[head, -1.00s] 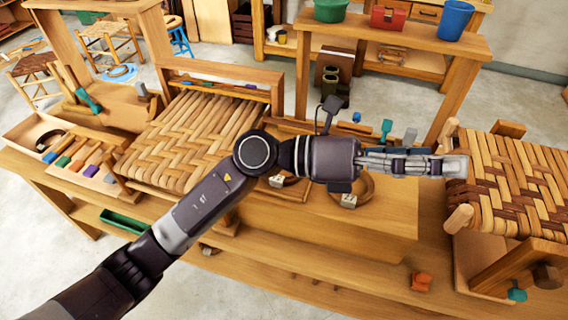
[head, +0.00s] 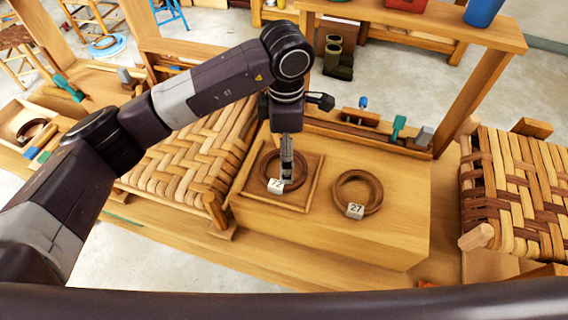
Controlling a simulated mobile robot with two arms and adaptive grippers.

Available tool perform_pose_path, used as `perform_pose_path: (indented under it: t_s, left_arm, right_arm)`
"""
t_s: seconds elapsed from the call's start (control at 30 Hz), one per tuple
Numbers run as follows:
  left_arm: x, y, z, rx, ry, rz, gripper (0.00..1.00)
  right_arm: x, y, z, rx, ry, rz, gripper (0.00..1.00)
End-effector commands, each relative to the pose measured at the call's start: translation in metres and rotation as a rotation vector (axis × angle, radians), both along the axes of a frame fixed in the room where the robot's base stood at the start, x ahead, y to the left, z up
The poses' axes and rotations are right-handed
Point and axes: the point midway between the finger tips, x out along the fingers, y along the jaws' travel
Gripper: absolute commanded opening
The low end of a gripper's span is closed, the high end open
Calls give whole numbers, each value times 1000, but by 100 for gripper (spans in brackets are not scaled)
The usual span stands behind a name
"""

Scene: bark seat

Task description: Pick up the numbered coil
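Two brown ring-shaped coils with white number tags are in the head view. The coil tagged 72 (head: 264,167) lies in a shallow wooden tray (head: 313,187). The coil tagged 27 (head: 378,191) lies to the right of the tray on the bare bench top. My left gripper (head: 287,177) points straight down over the coil tagged 72, with its fingertips at the ring and close to the tag. The fingers look narrow from here. I cannot tell whether they touch the coil or how far apart they are. My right gripper is not in view.
A woven seat (head: 190,150) stands left of the tray and a two-tone woven seat (head: 515,185) at the right. Small tools with teal (head: 398,127) and blue handles lie along the bench's back. The bench front right (head: 400,240) is clear.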

Motion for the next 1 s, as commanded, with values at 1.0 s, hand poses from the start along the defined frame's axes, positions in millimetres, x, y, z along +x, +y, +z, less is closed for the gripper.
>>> perform_pose_path:
  t_s: [1.0]
  left_arm:
    - [-4,2,-51,-3,0,0,63]
  right_arm:
    - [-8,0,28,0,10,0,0]
